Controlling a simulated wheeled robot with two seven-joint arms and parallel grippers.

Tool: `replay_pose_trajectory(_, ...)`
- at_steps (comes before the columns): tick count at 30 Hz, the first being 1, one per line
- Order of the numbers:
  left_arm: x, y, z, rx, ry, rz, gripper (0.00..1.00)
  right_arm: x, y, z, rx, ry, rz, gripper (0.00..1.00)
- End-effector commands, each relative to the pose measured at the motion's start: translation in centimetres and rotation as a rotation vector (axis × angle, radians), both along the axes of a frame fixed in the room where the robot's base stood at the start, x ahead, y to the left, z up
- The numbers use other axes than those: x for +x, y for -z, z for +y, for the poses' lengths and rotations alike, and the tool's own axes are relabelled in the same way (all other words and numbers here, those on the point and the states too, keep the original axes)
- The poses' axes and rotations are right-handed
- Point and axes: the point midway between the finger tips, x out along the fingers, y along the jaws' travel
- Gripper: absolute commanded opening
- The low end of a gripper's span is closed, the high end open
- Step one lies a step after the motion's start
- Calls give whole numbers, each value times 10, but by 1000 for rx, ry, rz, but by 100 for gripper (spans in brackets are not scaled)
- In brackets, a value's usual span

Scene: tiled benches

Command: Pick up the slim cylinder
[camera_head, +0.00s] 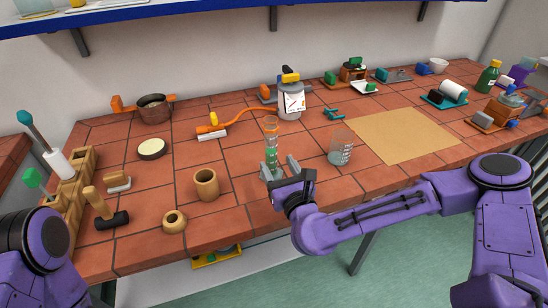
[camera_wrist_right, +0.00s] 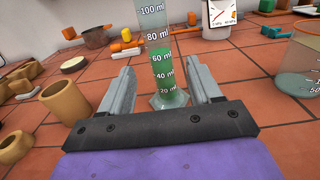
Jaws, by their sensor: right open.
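The slim cylinder is a clear graduated cylinder (camera_head: 271,142) with green liquid in it, upright on the tiled bench near its front middle. It also shows in the right wrist view (camera_wrist_right: 162,65), straight ahead between the fingers. My right gripper (camera_head: 280,168) is open just in front of it, with a finger to each side of its lower part. In the right wrist view the gripper (camera_wrist_right: 165,92) shows no clear contact with the glass. My left gripper is not in view; only part of a purple arm link shows at the lower left.
A glass beaker (camera_head: 341,150) stands close on the right. A wooden cup (camera_head: 206,184) and a wooden ring (camera_head: 174,221) stand to the left. A grey canister with a gauge (camera_head: 291,103) is behind. A tan mat (camera_head: 405,135) lies bare at right.

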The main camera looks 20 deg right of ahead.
Motion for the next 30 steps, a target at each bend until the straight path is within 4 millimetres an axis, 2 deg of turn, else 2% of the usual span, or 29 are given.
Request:
replay_pose_trajectory(5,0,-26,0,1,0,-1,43,30,-11,-1,-4,1,3,63)
replay_pose_trajectory(9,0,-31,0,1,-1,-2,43,50,-7,-2,-2,3,3,63)
replay_pose_trajectory(17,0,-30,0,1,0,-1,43,54,-4,-2,-2,2,3,63)
replay_pose_trajectory(21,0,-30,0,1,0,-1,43,54,-4,-2,-2,3,2,18)
replay_pose_trajectory(23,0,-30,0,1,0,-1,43,54,-4,-2,-2,3,3,1)
replay_pose_trajectory(30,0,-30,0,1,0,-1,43,54,-6,-2,-2,3,1,2)
